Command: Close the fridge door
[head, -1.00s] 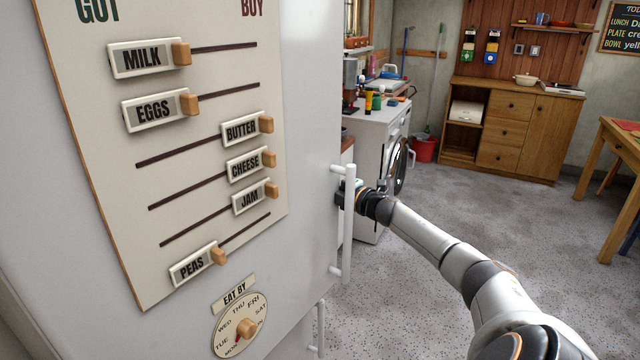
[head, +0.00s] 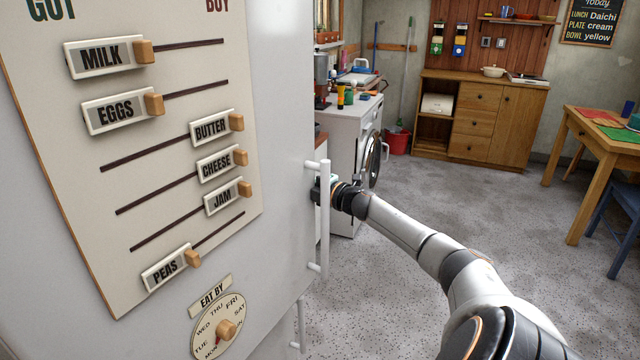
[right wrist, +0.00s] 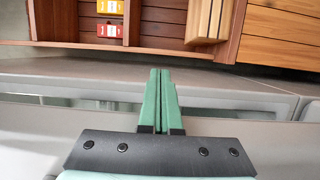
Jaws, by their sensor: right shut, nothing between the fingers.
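The white fridge door (head: 278,130) fills the left of the head view, its outer face toward me. A white vertical bar handle (head: 324,225) stands on its right edge. My right arm reaches in from the lower right. My right gripper (head: 321,190) is at the handle and door edge, its fingertips partly hidden behind the bar. Contact with the door cannot be told. In the right wrist view its green fingers (right wrist: 160,100) are shut together with nothing between them, over a pale grey surface. The fridge's inside is not visible in the head view. My left gripper is not in view.
The door carries a slider board (head: 150,200) and an "eat by" dial (head: 222,325). Beyond it stand a white washing machine (head: 345,130), a red bucket (head: 397,141), a wooden cabinet (head: 478,120) and a wooden table (head: 590,135). The speckled grey floor (head: 440,205) between is clear.

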